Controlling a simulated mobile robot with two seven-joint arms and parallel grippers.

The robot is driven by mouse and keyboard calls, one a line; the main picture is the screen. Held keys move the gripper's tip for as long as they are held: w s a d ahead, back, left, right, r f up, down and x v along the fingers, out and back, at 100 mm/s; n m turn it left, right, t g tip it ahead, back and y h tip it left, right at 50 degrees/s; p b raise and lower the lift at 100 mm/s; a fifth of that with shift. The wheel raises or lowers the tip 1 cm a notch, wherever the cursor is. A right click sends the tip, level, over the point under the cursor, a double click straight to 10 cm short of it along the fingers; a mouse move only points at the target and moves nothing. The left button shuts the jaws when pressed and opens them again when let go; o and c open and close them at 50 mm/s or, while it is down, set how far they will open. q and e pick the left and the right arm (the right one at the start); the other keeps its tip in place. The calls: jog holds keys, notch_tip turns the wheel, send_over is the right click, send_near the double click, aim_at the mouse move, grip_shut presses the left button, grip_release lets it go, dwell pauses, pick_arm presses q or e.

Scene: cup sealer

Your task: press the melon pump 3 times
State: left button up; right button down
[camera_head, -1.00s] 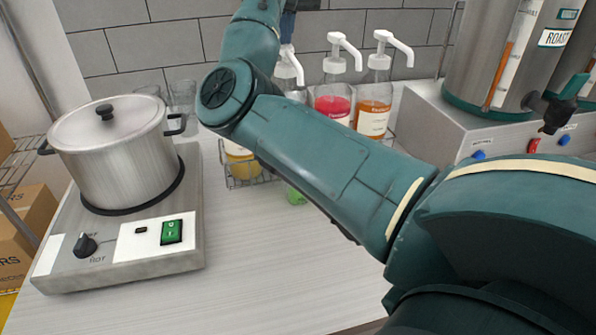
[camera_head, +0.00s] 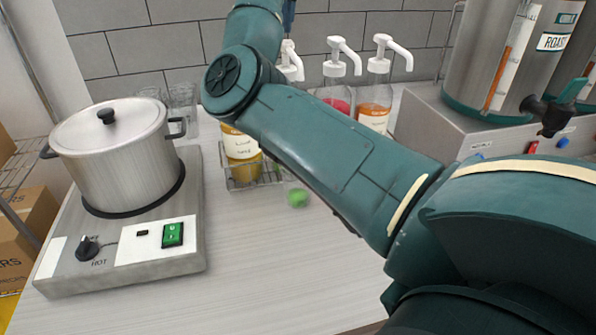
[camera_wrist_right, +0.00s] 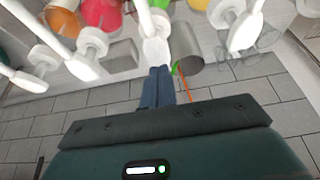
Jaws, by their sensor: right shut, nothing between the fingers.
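My right gripper (camera_wrist_right: 160,72) is shut and empty, its blue fingers pointing at a white pump head (camera_wrist_right: 155,52) in the right wrist view. Whether they touch it is unclear. In the head view the fingertips (camera_head: 289,22) are just above a white pump (camera_head: 290,62), left of two other pumps. Its bottle is mostly hidden behind my arm. A bit of green (camera_wrist_right: 160,3) shows near this pump's base in the wrist view, so it is probably the melon one; its label is not readable. My left gripper is not in view.
A pink-red bottle (camera_head: 338,97) and an orange bottle (camera_head: 374,116) stand right of it. A yellow bottle (camera_head: 240,147) sits in the wire rack (camera_head: 232,178). A green round thing (camera_head: 297,197) is on the counter. A pot (camera_head: 115,155) on a hot plate stands left, steel dispensers (camera_head: 480,60) right.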

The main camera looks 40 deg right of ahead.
notch_tip(320, 180, up, 6)
dwell(0.6)
dwell(0.4)
